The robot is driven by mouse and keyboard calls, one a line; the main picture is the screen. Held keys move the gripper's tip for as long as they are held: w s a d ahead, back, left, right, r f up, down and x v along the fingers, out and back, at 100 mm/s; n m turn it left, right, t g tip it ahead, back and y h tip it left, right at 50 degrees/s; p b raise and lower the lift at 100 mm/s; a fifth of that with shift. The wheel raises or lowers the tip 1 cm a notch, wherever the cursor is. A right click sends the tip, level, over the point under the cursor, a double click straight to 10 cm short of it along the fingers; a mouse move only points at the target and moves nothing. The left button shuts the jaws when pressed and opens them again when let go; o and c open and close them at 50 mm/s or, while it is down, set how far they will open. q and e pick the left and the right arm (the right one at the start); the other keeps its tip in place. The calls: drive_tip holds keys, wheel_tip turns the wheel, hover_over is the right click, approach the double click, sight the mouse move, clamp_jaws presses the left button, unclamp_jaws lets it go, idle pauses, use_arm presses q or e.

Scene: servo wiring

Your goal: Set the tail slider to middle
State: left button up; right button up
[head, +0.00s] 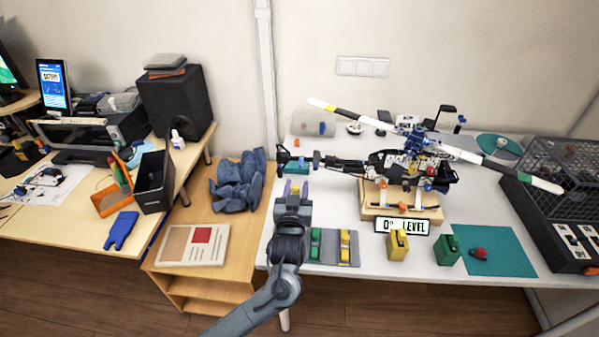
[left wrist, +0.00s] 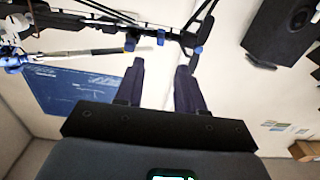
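A model helicopter (head: 405,165) stands on a wooden block, its dark tail boom (head: 340,162) pointing left. A grey panel (head: 330,248) lies at the table's front edge, with a green piece (head: 315,243) and a yellow piece (head: 345,245) on it. They may be sliders; I cannot read which is the tail one. My left arm covers the area left of the panel. My left gripper (head: 296,187) is below the tail end. Its two fingers are apart in the left wrist view (left wrist: 160,65), with nothing seen held between them. My right gripper is not in view.
A yellow block (head: 398,245) and a green block (head: 447,250) stand right of the panel. A teal mat (head: 495,255) and a black wire crate (head: 565,180) are further right.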

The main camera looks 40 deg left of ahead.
sight(300, 166)
use_arm(q)
drive_tip(key=b+x, duration=0.2)
drive_tip(key=x, duration=0.7)
drive_tip(key=shift+r, duration=0.1)
drive_tip(key=c, duration=0.7)
clamp_jaws()
idle(0.6)
